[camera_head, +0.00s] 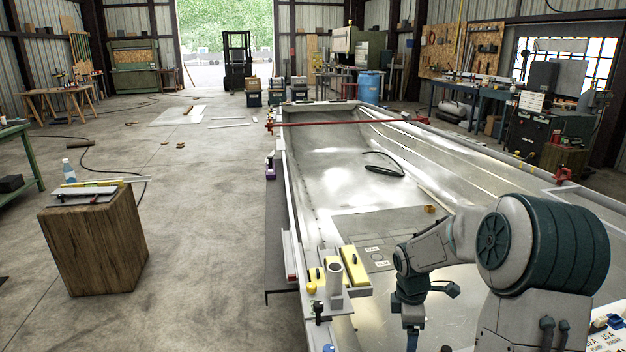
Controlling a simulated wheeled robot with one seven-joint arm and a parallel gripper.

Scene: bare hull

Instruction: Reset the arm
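My arm (540,245) rises at the lower right, grey with dark teal joint covers. It bends toward the left over the near end of the open metal hull (340,165). Its wrist points down at the bottom of the picture, above the hull's near deck. My gripper's fingertips are not visible; the end of the arm runs down to the bottom edge of the picture. I cannot see whether anything is held.
Yellow blocks (352,265) and a grey upright tube (333,278) sit on the hull's left edge, close left of my wrist. A red bar clamp (340,123) spans the hull. A wooden block (93,243) stands left. Floor between is clear.

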